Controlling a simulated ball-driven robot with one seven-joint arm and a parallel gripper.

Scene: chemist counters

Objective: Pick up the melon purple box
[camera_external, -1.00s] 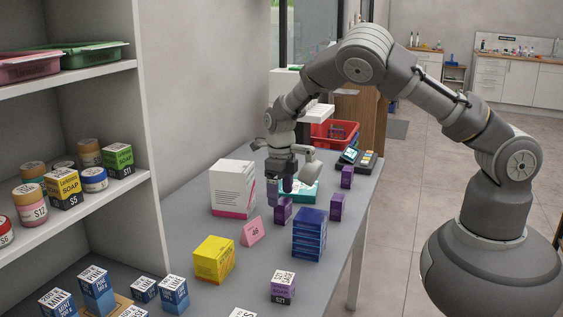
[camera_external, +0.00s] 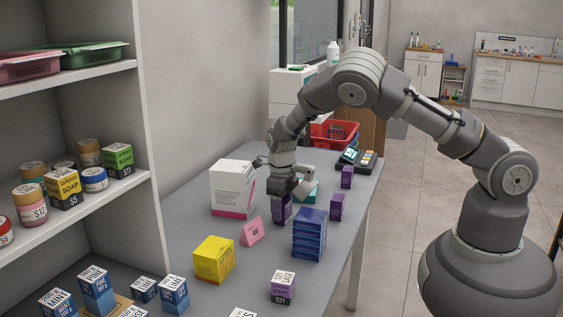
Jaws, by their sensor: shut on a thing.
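A small purple box (camera_external: 281,212) stands on the grey counter, left of the dark blue boxes. My gripper (camera_external: 284,193) points down over it and is shut on its upper part. The box looks upright and at about counter height; I cannot tell whether its base touches. Two more purple boxes stand to the right, one in front (camera_external: 336,207) and one farther back (camera_external: 347,177). The lettering is too small to tell which is melon.
Dark blue boxes (camera_external: 309,236) stand close to the right. A large white box (camera_external: 232,190) and a pink "46" card (camera_external: 253,232) are at left. A teal box (camera_external: 305,191) is just behind my gripper. A yellow box (camera_external: 214,260) is in front.

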